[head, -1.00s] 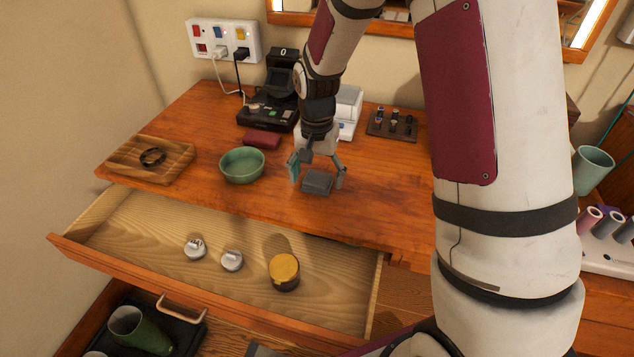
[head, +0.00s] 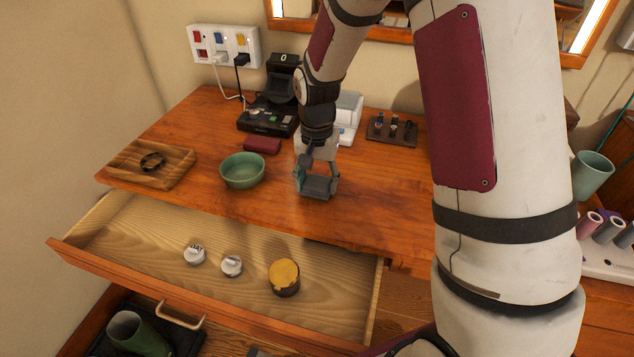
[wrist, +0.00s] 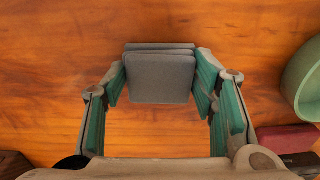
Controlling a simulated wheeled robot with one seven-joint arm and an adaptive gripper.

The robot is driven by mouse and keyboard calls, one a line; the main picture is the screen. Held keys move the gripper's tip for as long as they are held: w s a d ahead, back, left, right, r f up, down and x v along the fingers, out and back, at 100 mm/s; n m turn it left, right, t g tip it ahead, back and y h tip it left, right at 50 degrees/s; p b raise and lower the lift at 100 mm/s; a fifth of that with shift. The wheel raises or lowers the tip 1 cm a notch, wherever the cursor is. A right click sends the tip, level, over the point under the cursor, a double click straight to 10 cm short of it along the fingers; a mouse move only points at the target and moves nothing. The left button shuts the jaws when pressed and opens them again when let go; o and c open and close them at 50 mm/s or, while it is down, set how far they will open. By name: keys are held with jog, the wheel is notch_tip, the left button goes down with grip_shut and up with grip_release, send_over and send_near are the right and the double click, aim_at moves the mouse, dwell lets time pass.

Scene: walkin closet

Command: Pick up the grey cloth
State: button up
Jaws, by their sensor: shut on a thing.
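The grey cloth (head: 317,186) is a small folded square lying on the wooden tabletop near its front edge. In the wrist view the folded cloth (wrist: 160,76) sits between the two fingertips, with its fold layers showing along the top. My gripper (head: 317,184) is down at the table with a finger on each side of the cloth. In the wrist view my gripper (wrist: 160,85) has its green-padded fingers shut against the left and right sides of the cloth. The cloth appears to be still at table level.
A green bowl (head: 242,170) stands just left of my gripper, with a dark red case (head: 262,145) behind it. A wooden tray (head: 130,163) is at far left. The open drawer (head: 140,235) below holds two white-topped items and a yellow-lidded jar (head: 284,277). The tabletop right of the gripper is clear.

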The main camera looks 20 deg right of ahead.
aim_at(317, 182)
jog(key=shift+r, duration=0.5)
notch_tip(317, 182, up, 2)
jog(key=shift+r, duration=0.1)
jog(key=s+r+p, duration=0.1)
jog(key=s+p, duration=0.1)
jog(key=s, duration=1.4)
jog(key=shift+d+r, duration=0.2)
jog(key=shift+d, duration=0.25)
